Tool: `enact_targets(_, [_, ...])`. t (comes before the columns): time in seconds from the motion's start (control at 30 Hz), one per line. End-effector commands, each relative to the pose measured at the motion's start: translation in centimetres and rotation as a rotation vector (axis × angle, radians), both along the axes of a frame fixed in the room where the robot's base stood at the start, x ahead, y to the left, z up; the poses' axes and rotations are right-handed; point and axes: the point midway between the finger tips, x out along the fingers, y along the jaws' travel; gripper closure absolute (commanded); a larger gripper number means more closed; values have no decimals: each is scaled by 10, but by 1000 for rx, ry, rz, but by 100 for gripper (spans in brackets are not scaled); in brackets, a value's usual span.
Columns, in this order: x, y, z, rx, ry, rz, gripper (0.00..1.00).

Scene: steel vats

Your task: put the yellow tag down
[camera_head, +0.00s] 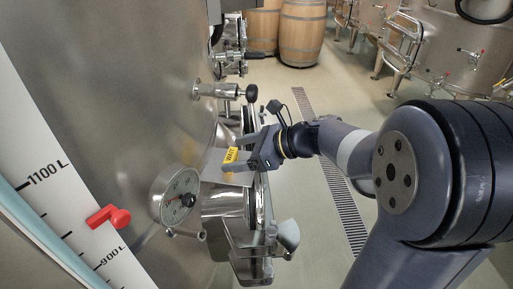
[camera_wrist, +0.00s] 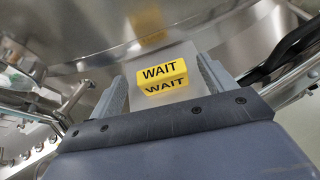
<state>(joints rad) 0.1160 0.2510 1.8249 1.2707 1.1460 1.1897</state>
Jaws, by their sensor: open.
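The yellow tag (camera_wrist: 163,76) reads "WAIT" on two faces. In the wrist view it sits on a pale flat surface (camera_wrist: 180,108) between my two open fingers, with a gap on each side. In the head view the yellow tag (camera_head: 231,158) shows near the fingertips of my gripper (camera_head: 238,155). My gripper also shows in the wrist view (camera_wrist: 162,85), its fingers spread on either side of the tag. The tag's underside is hidden.
A large steel vat (camera_head: 130,60) with a round gauge (camera_head: 175,198) stands at left. A level scale with a red marker (camera_head: 108,217) is in front. A valve (camera_head: 225,90) juts above my gripper. Barrels (camera_head: 302,35) stand behind. A floor drain (camera_head: 335,185) runs at right.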

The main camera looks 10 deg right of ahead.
Motion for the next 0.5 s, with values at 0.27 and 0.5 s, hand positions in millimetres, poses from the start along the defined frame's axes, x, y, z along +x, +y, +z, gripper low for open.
enact_targets(0.27, [-14,-41,19,0,-4,-8,22])
enact_targets(0.5, [-30,-78,39,-1,-3,-6,22])
